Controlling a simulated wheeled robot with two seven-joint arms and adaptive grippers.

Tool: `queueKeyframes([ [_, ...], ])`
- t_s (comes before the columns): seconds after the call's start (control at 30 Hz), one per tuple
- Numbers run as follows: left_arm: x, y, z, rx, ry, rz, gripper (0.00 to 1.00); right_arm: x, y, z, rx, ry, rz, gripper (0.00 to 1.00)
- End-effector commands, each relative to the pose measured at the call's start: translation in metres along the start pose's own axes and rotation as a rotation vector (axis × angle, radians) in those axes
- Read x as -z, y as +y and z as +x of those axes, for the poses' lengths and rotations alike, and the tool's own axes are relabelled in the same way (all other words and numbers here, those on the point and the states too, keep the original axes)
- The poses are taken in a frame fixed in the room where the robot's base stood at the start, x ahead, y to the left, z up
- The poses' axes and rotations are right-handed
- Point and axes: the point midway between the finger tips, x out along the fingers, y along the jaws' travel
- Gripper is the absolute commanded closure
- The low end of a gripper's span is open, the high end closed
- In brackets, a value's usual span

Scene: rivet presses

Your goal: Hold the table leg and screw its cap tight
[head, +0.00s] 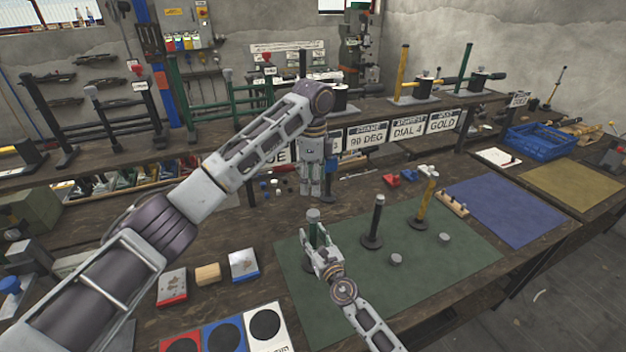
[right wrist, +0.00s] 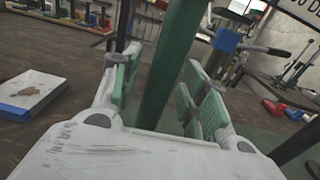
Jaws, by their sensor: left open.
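The green table leg (head: 313,235) stands upright on the green mat, with a grey cap (head: 313,214) on its top. My right gripper (head: 318,252) has its fingers on both sides of this leg, below the cap. A black leg (head: 374,222) and a yellow leg (head: 424,200) stand to the right.
Loose grey caps (head: 396,259) lie on the green mat (head: 450,268). A wooden block with pegs (head: 453,203) is near the blue mat (head: 510,208). Red, tan and blue-sided blocks (head: 243,264) lie left of the mat. A raised shelf with signs (head: 408,131) runs behind.

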Motion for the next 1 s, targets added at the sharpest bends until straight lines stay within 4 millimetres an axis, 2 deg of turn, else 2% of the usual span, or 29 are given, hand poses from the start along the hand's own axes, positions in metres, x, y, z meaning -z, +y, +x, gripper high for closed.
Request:
queueKeyframes([
  [0.57,0.000,0.000,0.000,0.000,0.000,0.000,0.43,0.001,0.000,-0.007,0.000,0.000,0.001,0.52],
  [1.0,0.000,0.000,0.000,0.000,0.000,0.000,0.43,0.001,0.000,-0.043,0.000,0.002,0.000,0.52],
])
